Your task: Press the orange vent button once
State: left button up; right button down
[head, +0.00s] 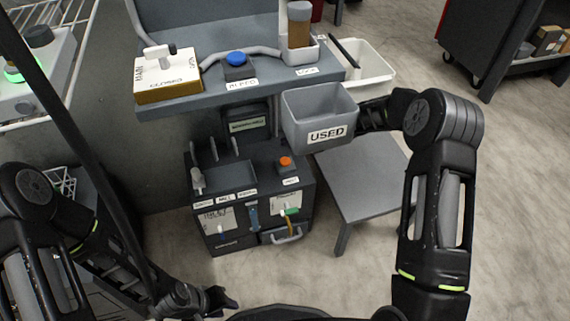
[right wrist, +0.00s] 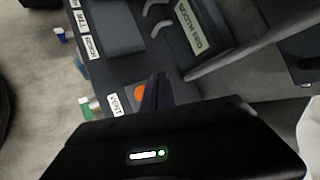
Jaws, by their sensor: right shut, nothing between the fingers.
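The orange vent button (head: 286,162) sits on the top right of the dark machine (head: 258,180) under the shelf, with a white label in front of it. In the right wrist view the orange button (right wrist: 140,90) shows partly behind the dark fingers of my right gripper (right wrist: 157,90). These fingers are shut and empty, and their tips appear close to the button. I cannot tell whether they touch it. In the head view the grey USED bin hides the right fingertips. My left gripper (head: 222,300) is low in front of the machine; its jaw opening is unclear.
The grey USED bin (head: 318,110) hangs at the shelf's front edge, above and behind the button. The shelf (head: 190,105) holds a blue button (head: 236,58), a switch box (head: 168,75) and a jar (head: 299,25). A grey table (head: 365,175) stands right of the machine.

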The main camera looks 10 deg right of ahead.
jog(key=b, duration=0.3)
send_over(288, 162)
notch_tip(288, 162, down, 4)
jog(key=shift+w+f, duration=0.1)
jog(key=shift+f+b, duration=0.35)
jog(key=shift+f, duration=0.35)
jog(key=shift+f, duration=0.1)
dwell(1.1)
jog(key=shift+f+b, duration=0.35)
jog(key=shift+f+b, duration=0.45)
jog(key=shift+f, duration=0.05)
dwell(0.7)
jog(key=shift+r, duration=0.1)
jog(key=shift+r+p, duration=0.75)
jog(key=shift+r, duration=0.1)
